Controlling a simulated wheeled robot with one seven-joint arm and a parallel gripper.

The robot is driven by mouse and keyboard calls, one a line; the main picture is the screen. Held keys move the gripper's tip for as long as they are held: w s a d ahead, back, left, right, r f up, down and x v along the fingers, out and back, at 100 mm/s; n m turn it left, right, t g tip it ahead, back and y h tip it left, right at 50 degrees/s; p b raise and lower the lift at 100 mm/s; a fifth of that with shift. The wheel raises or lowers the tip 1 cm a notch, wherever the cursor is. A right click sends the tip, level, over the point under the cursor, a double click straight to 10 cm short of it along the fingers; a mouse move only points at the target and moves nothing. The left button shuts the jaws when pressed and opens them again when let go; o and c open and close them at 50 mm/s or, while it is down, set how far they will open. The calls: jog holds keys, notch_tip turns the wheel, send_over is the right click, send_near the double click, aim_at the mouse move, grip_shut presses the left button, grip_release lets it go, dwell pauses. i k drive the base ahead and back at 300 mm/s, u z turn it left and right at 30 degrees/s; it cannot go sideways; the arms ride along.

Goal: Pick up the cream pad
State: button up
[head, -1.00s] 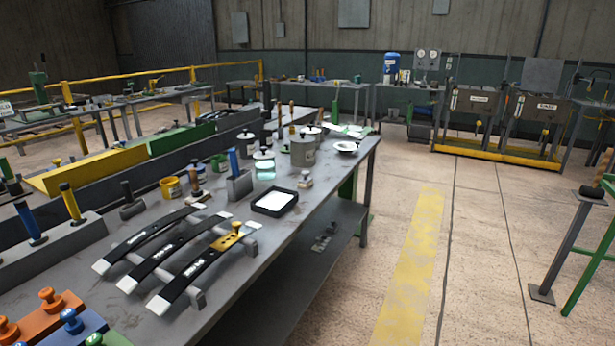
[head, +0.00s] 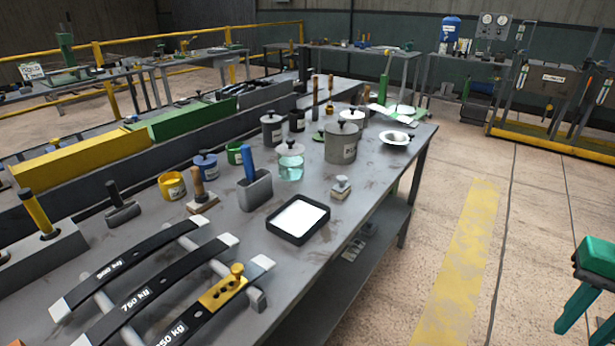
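A small cream pad with a pale knob on top (head: 340,191) sits upright on the grey workbench (head: 330,235), near its right edge. It stands just behind and to the right of a black-rimmed tray with a white inside (head: 299,217). A second small block with a cream-brown base and a wooden handle (head: 202,202) stands further left, beside a grey holder. Nothing covers the cream pad from this view. My gripper is not in view.
A grey holder with a blue handle (head: 255,190), a glass jar (head: 290,163) and a large grey pot (head: 342,145) stand around the pad. Long black springs (head: 140,300) lie in front. A green stand (head: 594,262) is at right. The floor with a yellow stripe (head: 462,270) is clear.

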aim_at(341, 190)
jog(key=u, duration=0.2)
jog(key=i, duration=0.85)
jog(key=u, duration=0.25)
